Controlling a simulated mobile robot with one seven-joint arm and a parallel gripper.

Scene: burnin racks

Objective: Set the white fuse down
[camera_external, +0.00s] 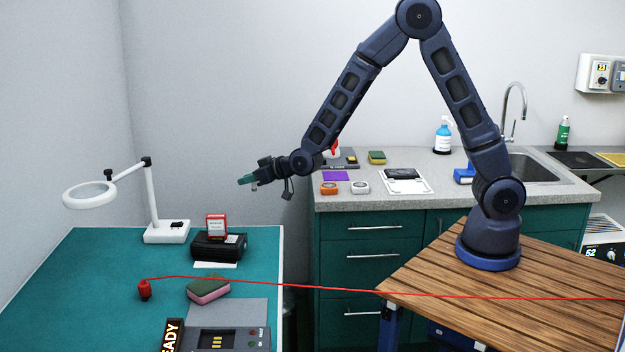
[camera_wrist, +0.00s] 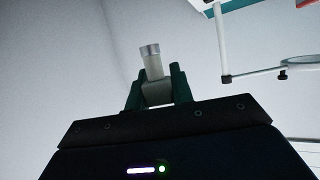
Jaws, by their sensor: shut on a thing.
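My gripper (camera_external: 248,181) is up in the air, level and pointing left, above the right part of the green-topped table (camera_external: 100,262). In the wrist view the two green fingers of my gripper (camera_wrist: 159,88) are shut on the white fuse (camera_wrist: 151,62), a pale cylinder with a metal cap. The fuse sticks out past the fingertips and touches nothing else. In the external view the fuse is too small to make out clearly.
On the green table stand a magnifier lamp (camera_external: 152,205), a black device with a red-and-white box (camera_external: 218,243), a sponge (camera_external: 208,290), a red plug (camera_external: 145,289) with a taut red cord and a grey tester (camera_external: 222,340). The table's left part is clear.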

